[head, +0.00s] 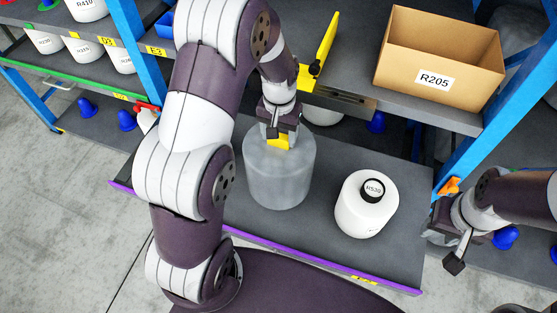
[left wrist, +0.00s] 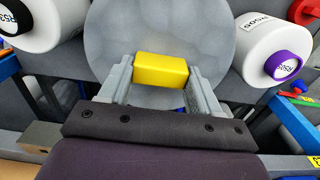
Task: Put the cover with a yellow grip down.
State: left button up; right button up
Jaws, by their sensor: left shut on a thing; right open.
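My left gripper (head: 280,134) is shut on the yellow grip (head: 278,142) of a grey, hazy, cylindrical cover (head: 280,178). The cover hangs upright below it, over the dark lower shelf board (head: 330,248). I cannot tell whether its bottom edge touches the board or whether anything is inside. In the left wrist view the yellow grip (left wrist: 161,70) sits between the two fingers, on the cover's round grey top (left wrist: 205,38). My right gripper (head: 450,252) is open and empty at the far right, away from the cover.
A white bobbin (head: 366,212) with a black cap marked R530 stands just right of the cover. A cardboard box (head: 440,62) marked R205 sits on the upper shelf, near a yellow upright piece (head: 325,45). A blue post (head: 480,148) stands at right. The board's front strip is clear.

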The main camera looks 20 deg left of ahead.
aim_at(278, 146)
pick_arm(q)
notch_tip(278, 146, down, 4)
jog(key=shift+s+a+f, duration=0.15)
jog(key=shift+f, duration=0.3)
jog(key=o, duration=1.4)
jog(key=shift+f, duration=0.1)
jog(key=r, duration=1.2)
jog(key=shift+s+b, duration=0.2)
jog(key=shift+b, duration=0.1)
jog(key=shift+m+t, duration=0.4)
jog(key=shift+t, duration=0.3)
jog(key=s+d, duration=0.1)
jog(key=s, duration=0.7)
jog(key=s+d+f, duration=0.1)
jog(key=s, duration=0.4)
jog(key=shift+d, duration=0.35)
